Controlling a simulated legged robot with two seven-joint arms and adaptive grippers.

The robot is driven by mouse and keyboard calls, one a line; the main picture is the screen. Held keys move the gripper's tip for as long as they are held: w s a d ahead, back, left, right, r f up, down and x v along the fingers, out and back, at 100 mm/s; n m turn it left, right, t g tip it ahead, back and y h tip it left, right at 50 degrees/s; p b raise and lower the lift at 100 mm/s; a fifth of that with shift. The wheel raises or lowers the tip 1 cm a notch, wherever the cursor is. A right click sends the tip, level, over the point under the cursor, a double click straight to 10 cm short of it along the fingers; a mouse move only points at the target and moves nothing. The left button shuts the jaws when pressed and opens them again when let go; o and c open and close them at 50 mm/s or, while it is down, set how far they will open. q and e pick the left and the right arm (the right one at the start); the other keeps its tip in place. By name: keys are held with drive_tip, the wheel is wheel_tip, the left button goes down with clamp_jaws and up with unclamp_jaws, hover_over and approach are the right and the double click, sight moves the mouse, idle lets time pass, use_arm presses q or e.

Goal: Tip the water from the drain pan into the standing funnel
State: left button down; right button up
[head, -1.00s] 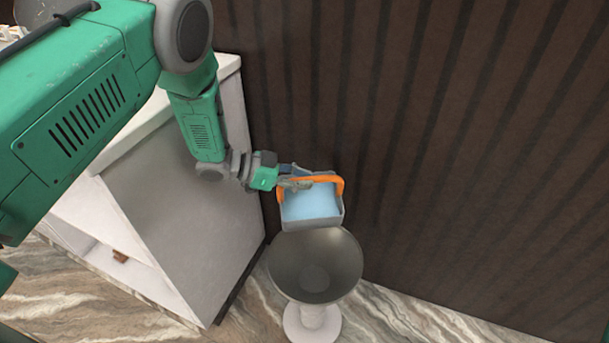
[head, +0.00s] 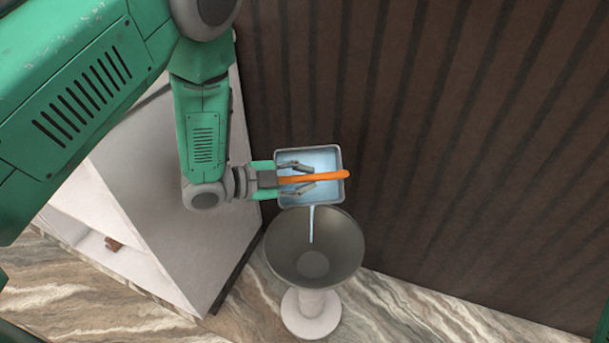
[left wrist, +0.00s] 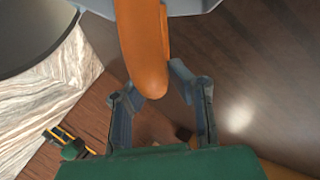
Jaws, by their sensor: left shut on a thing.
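The grey drain pan (head: 338,160) with its orange handle (head: 325,176) is held above the back rim of the standing funnel. Blue water (head: 318,159) lies in it, and a thin stream falls from its front edge into the funnel. The dark grey funnel (head: 345,238) stands on a white pedestal on the floor. My left gripper (head: 300,178) is shut on the orange handle, which also shows between the fingers in the left wrist view (left wrist: 143,50). Part of the funnel rim (left wrist: 35,35) shows at the upper left there. My right gripper is not in view.
A white cabinet (head: 165,210) stands left of the funnel, with an open shelf at its lower left. A dark ribbed wall (head: 460,150) rises close behind the pan and funnel. Marbled floor (head: 400,315) is clear to the right.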

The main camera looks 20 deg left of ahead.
use_arm(q)
drive_tip(key=s+d+f+m+t+b, duration=0.1)
drive_tip(key=s+d+m+t+b, duration=0.2)
drive_tip(key=s+m+b, duration=0.2)
drive_tip(key=shift+s+f+m+b, duration=0.2)
drive_tip(key=shift+f+m+b, duration=0.15)
drive_tip(key=shift+m, duration=0.35)
drive_tip(key=shift+d, duration=0.1)
drive_tip(key=shift+h, duration=0.3)
idle(3.1)
drive_tip(key=shift+s+m+t, duration=0.15)
drive_tip(key=shift+m+t, duration=0.45)
drive_tip(key=shift+m, duration=0.6)
